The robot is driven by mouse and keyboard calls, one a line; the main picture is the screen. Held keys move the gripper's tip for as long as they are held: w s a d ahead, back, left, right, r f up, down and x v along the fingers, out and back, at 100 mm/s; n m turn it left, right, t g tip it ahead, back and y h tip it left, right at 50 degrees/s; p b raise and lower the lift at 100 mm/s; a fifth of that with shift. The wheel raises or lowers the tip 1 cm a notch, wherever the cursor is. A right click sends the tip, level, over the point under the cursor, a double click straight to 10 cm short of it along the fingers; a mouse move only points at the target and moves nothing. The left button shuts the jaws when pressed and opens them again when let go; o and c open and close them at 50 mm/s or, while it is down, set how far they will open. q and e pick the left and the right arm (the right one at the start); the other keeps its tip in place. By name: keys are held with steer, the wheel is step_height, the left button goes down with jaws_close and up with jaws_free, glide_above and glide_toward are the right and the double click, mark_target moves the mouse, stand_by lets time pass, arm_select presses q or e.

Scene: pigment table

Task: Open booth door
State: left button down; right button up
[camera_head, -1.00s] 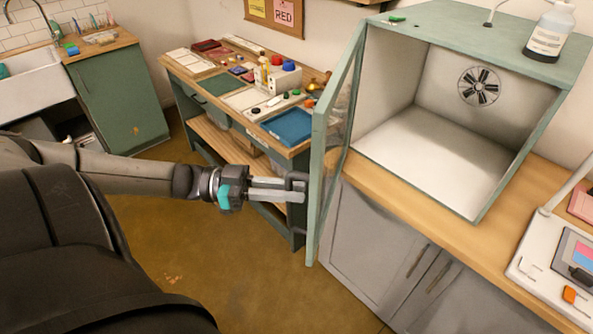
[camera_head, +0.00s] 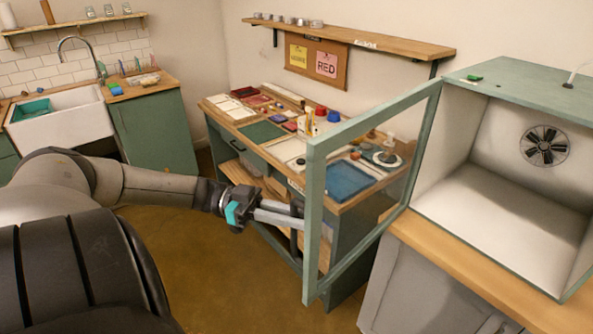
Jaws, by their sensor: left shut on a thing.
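The booth (camera_head: 530,88) is a green-edged box with a pale interior and a round fan (camera_head: 544,146) in its back wall, at the right. Its glazed door (camera_head: 313,215), framed in green, stands swung wide open to the left, out over the floor in front of the pigment bench. My left gripper (camera_head: 297,216) is at the door's free edge, shut on the door's handle; the handle is mostly hidden behind the fingers and the frame. My right gripper is not in view.
The pigment bench (camera_head: 262,157) with trays and bottles stands behind the door. A wooden counter (camera_head: 460,258) with a grey cabinet (camera_head: 420,295) carries the booth. A sink (camera_head: 60,130) and green cabinet (camera_head: 150,130) are at the back left. The brown floor (camera_head: 215,270) is clear.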

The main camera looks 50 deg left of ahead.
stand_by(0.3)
arm_select(q)
steer(key=c, duration=0.8)
jaws_free()
steer(key=shift+c, duration=0.2)
steer(key=shift+a, duration=0.15)
steer(key=b+v, duration=0.4)
steer(key=v, duration=1.1)
steer(key=shift+f, duration=0.1)
